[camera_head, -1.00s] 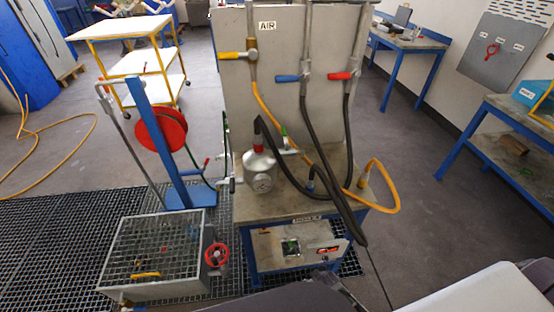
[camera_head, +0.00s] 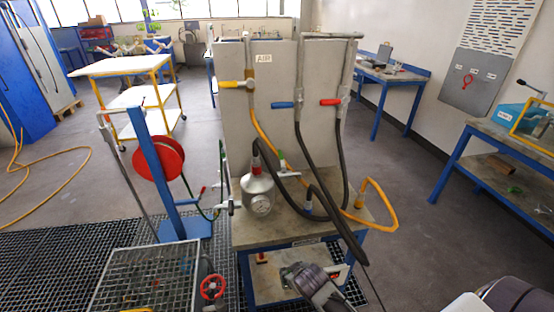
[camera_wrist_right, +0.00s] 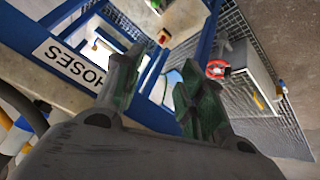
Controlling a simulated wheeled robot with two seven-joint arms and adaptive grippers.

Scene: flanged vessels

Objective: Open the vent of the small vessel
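The small vessel (camera_head: 258,192) is a grey metal pot with a round gauge on its front and a red part on its neck. It stands upright on the bench top (camera_head: 290,232). A small valve with a green part (camera_head: 284,166) shows just right of its neck, and a fitting (camera_head: 230,206) sticks out at its left. I cannot tell which is the vent or whether it is open. My right gripper (camera_head: 292,272) is in front of and below the bench top, apart from the vessel. In the right wrist view its fingers (camera_wrist_right: 165,95) are apart and empty. My left gripper is out of view.
A grey panel (camera_head: 240,130) behind the vessel carries yellow, blue and red handled valves. Black hoses and a yellow hose (camera_head: 385,200) hang over the bench's right side. A mesh-topped box with a red handwheel (camera_head: 212,287) stands left. The "HOSES" label (camera_wrist_right: 75,65) is close to my right gripper.

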